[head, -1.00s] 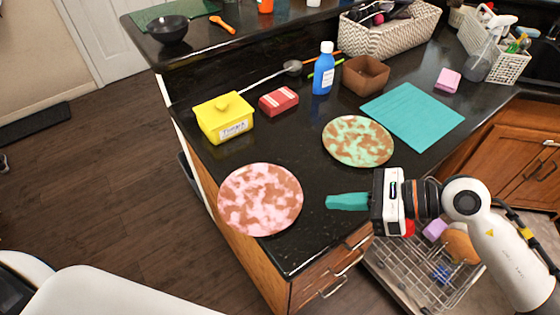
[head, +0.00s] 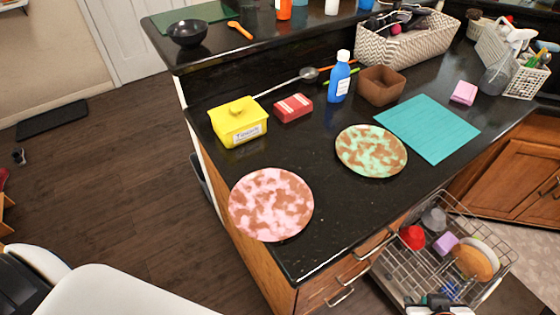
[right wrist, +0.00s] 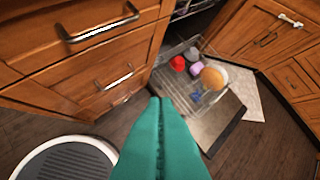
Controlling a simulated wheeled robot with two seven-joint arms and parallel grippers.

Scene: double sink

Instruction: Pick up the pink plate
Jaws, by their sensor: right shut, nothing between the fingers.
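The pink plate (head: 271,204), mottled pink and brown, lies flat on the black counter near its left front corner, its left rim close to the counter edge. It is fully in view in the head view and nothing touches it. My right gripper (right wrist: 160,101) shows in the right wrist view with its teal fingers pressed together and nothing between them. It points toward the open dishwasher rack and the floor, away from the plate. In the head view only a little of it shows at the bottom edge, below the counter. My left gripper is not in view.
A green and brown plate (head: 371,151) lies right of the pink one. Behind stand a yellow lidded box (head: 238,124), a red package (head: 293,108) and a blue bottle (head: 339,78). A pulled-out dish rack (head: 409,269) holds dishes below. The counter between the plates is clear.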

